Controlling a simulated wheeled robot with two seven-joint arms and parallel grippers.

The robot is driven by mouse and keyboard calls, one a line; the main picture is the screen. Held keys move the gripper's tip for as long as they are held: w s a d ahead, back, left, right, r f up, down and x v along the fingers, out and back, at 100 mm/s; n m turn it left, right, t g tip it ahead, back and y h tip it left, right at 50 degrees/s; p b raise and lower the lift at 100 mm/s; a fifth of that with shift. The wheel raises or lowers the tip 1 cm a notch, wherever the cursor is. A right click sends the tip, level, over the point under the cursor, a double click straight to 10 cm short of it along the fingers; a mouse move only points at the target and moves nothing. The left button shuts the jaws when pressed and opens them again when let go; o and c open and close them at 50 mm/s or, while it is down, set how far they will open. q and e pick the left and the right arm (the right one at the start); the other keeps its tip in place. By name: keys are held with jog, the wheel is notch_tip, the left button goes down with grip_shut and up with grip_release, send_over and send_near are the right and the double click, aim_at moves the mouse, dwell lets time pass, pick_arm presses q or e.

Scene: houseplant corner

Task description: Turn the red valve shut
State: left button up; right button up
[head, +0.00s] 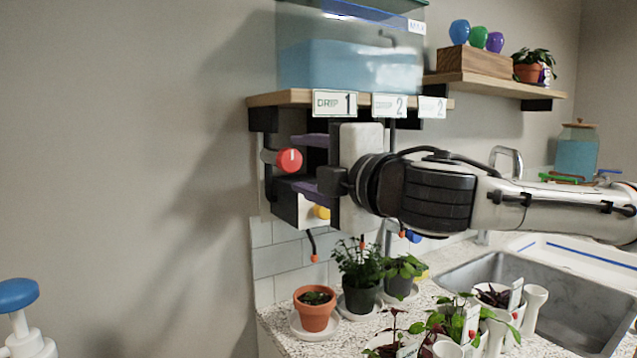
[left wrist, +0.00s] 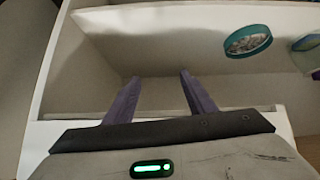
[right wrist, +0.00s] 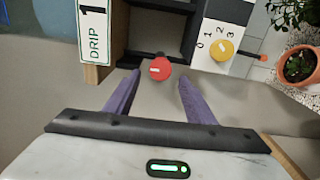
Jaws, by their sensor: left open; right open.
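The red valve (head: 289,161) is a round red knob with a pale mark, on the side of the unit under the shelf. In the right wrist view the red valve (right wrist: 160,69) sits between and just beyond the tips of my right gripper (right wrist: 158,80). My right gripper (head: 299,163) is open, its purple fingers above and below the valve's level in the head view. I cannot tell if they touch it. My left gripper (left wrist: 158,82) is open and empty in front of a white shelf compartment, and is not in the head view.
A yellow dial (right wrist: 222,50) with numbers is beside the valve. The DRIP 1 sign (head: 334,104) is on the shelf edge (head: 285,98) above, under a tank of blue liquid (head: 350,66). Potted plants (head: 314,311) stand on the counter below. Open space lies left of the valve.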

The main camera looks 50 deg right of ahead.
jog(key=b+v, duration=0.1)
jog(key=v, duration=0.2)
jog(key=shift+s+a+b, duration=0.1)
jog(key=shift+s+b, duration=0.2)
jog(key=shift+s, duration=0.05)
